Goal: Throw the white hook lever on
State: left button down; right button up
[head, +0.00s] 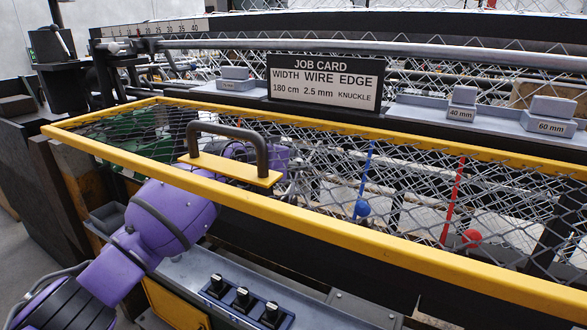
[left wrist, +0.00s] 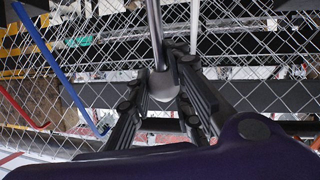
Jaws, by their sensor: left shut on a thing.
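My left arm reaches under the yellow-framed mesh guard (head: 330,232) in the head view. My left gripper (head: 292,188) shows there only in part, through the mesh. A second pale rod (left wrist: 195,22) stands just to the right. How far the lever is thrown cannot be told. My right gripper is in neither view.
The guard's dark handle (head: 228,132) rises above my arm. Several black knobs (head: 243,298) sit on the panel below. A job card (head: 325,82) stands behind.

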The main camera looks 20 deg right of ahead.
pick_arm(q)
jog(key=shift+d+f, duration=0.4)
jog(key=shift+f, duration=0.05)
jog(key=shift+w+d+f, duration=0.15)
jog(key=shift+w+d, duration=0.1)
jog(key=shift+w, duration=0.05)
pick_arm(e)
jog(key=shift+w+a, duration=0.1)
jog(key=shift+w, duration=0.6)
pick_arm(q)
jog(key=shift+f, duration=0.1)
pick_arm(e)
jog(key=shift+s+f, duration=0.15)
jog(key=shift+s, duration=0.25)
pick_arm(q)
jog(key=c, duration=1.6)
grip_release()
jog(key=shift+w, duration=0.1)
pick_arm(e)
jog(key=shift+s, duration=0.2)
pick_arm(q)
jog(key=shift+a+r, duration=0.1)
jog(key=shift+r, duration=0.1)
jog(key=shift+a+r, duration=0.1)
jog(key=shift+a, duration=0.1)
jog(key=v, duration=0.7)
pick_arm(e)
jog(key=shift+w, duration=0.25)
